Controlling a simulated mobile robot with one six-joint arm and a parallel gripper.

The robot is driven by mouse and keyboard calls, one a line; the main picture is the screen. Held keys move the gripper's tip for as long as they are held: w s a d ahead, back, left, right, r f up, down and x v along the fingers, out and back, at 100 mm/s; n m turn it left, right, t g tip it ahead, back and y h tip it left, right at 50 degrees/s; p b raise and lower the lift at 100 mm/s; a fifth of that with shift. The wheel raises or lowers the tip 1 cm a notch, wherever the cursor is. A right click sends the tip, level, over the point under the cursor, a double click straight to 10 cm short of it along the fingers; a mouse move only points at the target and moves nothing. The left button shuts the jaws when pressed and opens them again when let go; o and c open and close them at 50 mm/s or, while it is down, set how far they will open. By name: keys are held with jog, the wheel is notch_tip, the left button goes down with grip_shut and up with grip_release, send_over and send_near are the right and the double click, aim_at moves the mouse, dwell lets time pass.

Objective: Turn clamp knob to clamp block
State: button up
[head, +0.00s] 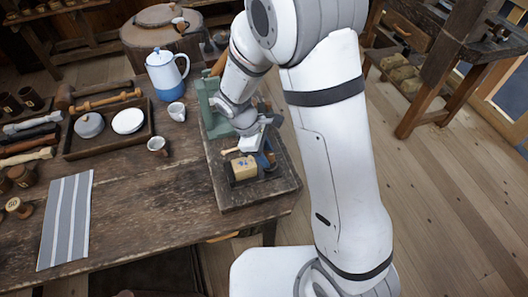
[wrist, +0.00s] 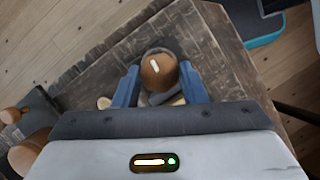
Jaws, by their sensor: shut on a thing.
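A round wooden knob (wrist: 158,72) with a pale mark on its top sits between the two blue fingers of my gripper (wrist: 159,82) in the wrist view. The fingers are shut on its sides. In the head view my gripper (head: 266,157) reaches down at the clamp, and the knob is hard to make out there. A light wooden block (head: 242,172) with a blue mark on its face is just left of my gripper. Whether the clamp touches the block is hidden.
A green machine (head: 211,108) stands behind on the dark wooden board (head: 254,197). A white and blue jug (head: 163,75), small cups and a wooden tray (head: 72,155) are to the left. A striped cloth (head: 65,222) lies at front left. Bare table lies between.

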jog(key=m+g, duration=0.1)
jog(key=m, duration=0.1)
jog(key=m+g, duration=0.1)
jog(key=m, duration=0.2)
jog(key=shift+d+f+y, duration=0.1)
jog(key=shift+d+y, duration=0.1)
jog(key=shift+y, duration=0.2)
jog(key=m, duration=0.3)
jog(key=m+g+y, duration=0.1)
jog(key=m, duration=0.1)
jog(key=shift+w+d+m+y, duration=0.1)
jog(key=shift+d+m+y, duration=0.05)
jog(key=shift+m+y, duration=0.2)
jog(key=m+y, duration=0.1)
jog(key=m, duration=0.1)
jog(key=m+y, duration=0.1)
jog(key=m, duration=0.2)
jog(key=shift+d+m+g+b, duration=0.15)
jog(key=shift+m+g+b, duration=0.15)
jog(key=shift+m, duration=0.05)
jog(key=m+y, duration=0.2)
jog(key=m, duration=0.2)
jog(key=shift+m, duration=0.7)
jog(key=o, duration=1)
